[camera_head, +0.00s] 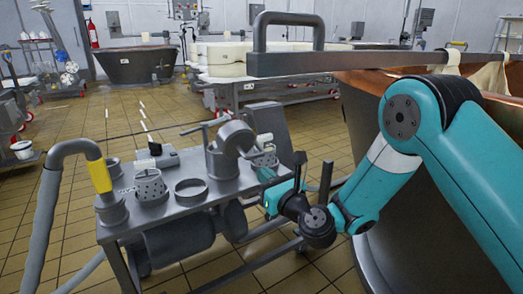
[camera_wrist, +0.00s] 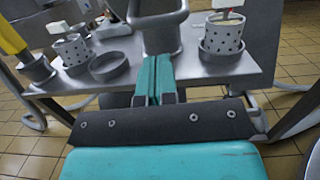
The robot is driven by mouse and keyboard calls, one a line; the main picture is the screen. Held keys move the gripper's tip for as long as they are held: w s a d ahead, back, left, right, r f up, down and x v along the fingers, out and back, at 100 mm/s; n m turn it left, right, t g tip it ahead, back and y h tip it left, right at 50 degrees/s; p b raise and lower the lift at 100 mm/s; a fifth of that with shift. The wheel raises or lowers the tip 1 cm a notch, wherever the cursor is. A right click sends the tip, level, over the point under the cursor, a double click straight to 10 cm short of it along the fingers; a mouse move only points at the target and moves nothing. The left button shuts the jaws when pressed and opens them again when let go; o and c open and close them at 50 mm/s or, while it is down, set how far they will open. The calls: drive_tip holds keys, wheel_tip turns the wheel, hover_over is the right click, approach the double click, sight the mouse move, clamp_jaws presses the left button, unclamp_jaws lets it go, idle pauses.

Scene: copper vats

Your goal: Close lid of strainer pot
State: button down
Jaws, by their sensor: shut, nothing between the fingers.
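The strainer pot (camera_head: 223,164) is a grey metal cylinder standing on a grey metal table. Its round lid (camera_head: 236,137) is raised and tilted at the top of the pot, so it stands open. In the wrist view the pot (camera_wrist: 160,38) is at top centre, cut off by the upper edge. My gripper (camera_head: 268,176) is at the right side of the table, a little right of the pot. In the wrist view its teal fingers (camera_wrist: 154,62) are together and empty, pointing at the pot's lower part. Whether they touch it cannot be told.
The table (camera_head: 170,215) also holds a perforated basket (camera_head: 150,187), a low ring (camera_head: 191,191) and another perforated basket (camera_wrist: 222,38) right of the pot. A grey pipe with a yellow sleeve (camera_head: 99,175) rises at left. A large copper vat (camera_head: 370,125) stands close at right.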

drive_tip(key=shift+w+a+r+p, duration=0.25)
drive_tip(key=shift+w+r+p, duration=0.05)
drive_tip(key=shift+r+p, duration=0.2)
drive_tip(key=shift+w+a+r+p, duration=0.2)
drive_tip(key=shift+w+r+p, duration=0.15)
drive_tip(key=shift+r, duration=0.15)
drive_tip(key=shift+r, duration=0.15)
drive_tip(key=p, duration=0.3)
drive_tip(key=shift+r, duration=0.3)
